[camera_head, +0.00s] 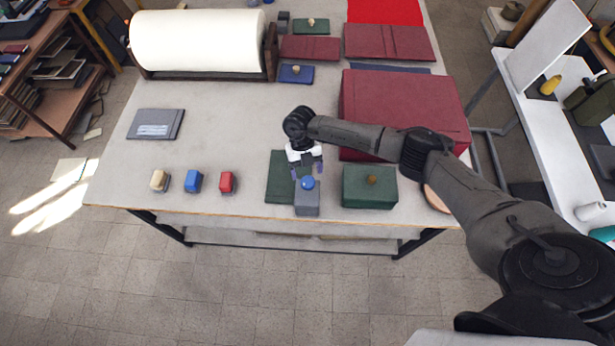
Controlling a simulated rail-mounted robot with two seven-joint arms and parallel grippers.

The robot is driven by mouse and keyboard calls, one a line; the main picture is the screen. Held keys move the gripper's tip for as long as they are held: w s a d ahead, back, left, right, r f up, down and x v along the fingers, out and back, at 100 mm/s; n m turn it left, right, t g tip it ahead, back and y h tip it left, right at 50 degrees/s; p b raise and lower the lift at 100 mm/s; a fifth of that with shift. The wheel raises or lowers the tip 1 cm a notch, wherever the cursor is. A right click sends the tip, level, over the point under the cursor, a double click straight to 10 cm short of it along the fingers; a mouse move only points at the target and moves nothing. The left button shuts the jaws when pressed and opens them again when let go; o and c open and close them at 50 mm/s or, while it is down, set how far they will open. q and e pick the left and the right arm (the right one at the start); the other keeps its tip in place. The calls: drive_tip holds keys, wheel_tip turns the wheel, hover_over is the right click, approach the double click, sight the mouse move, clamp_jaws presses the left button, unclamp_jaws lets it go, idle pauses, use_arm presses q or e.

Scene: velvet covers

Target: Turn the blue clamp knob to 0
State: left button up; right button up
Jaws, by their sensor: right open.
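The blue clamp knob (307,183) is a small round knob on top of a grey block (307,208) at the front edge of the table. Any marks or numbers around the knob are too small to read. My left gripper is not in view.
A dark green cover (280,180) lies left of the grey block, and a green box with a brown knob (369,192) stands right. Cream, blue and red small blocks (227,182) stand to the left. A large maroon box (405,98) is behind my right arm.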

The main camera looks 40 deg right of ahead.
sight(308, 181)
drive_tip(key=shift+x, duration=2.05)
drive_tip(key=c, duration=0.9)
